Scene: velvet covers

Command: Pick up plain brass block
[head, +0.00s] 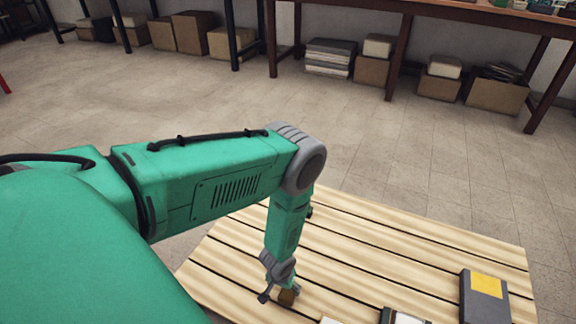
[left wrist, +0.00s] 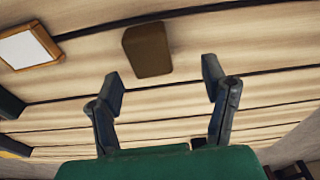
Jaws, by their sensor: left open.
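A plain brown-gold block (left wrist: 147,49), which looks like the brass block, rests on the slatted wooden table. In the left wrist view it lies just beyond my left gripper (left wrist: 166,80), between the lines of its two fingers and a little nearer the left one. The fingers are apart, with nothing between them. In the head view the block (head: 287,297) shows small beside my left gripper (head: 280,290), partly covered by it. Whether a finger touches the block cannot be told there. My right gripper is not in view.
The pale slatted table (head: 400,250) holds a dark box with a yellow patch (head: 486,290) at right. A wood-framed white item (left wrist: 28,46) lies left of the block in the wrist view. Several boxes stand under benches at the back, across open tiled floor.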

